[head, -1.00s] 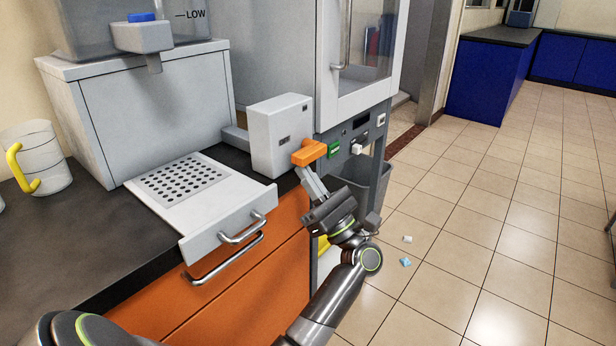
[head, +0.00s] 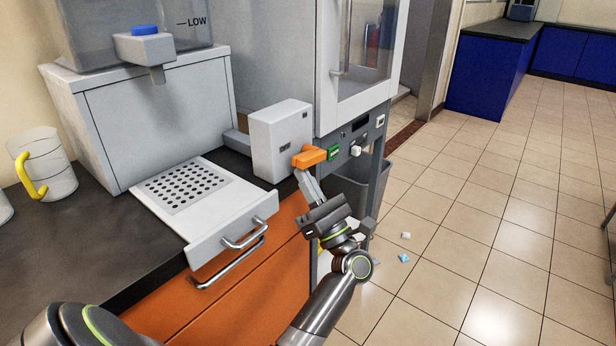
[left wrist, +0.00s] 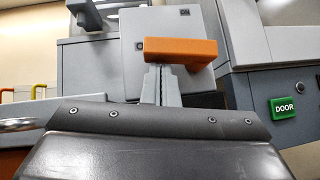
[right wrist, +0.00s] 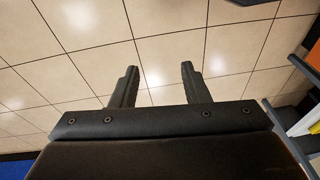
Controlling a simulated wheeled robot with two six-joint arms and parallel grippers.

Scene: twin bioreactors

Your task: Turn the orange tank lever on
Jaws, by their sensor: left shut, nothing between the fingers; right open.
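The orange lever (head: 309,157) sticks out from the front of a light grey box (head: 279,142) beside the cabinet. My right gripper (right wrist: 158,75) is open and empty over the tiled floor, outside the head view.
A white drawer with a perforated top (head: 208,195) juts out left of the box. A green DOOR button (head: 334,153) sits just right of the lever. A grey bin (head: 374,185) stands behind my left wrist. The tiled floor to the right is mostly clear.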

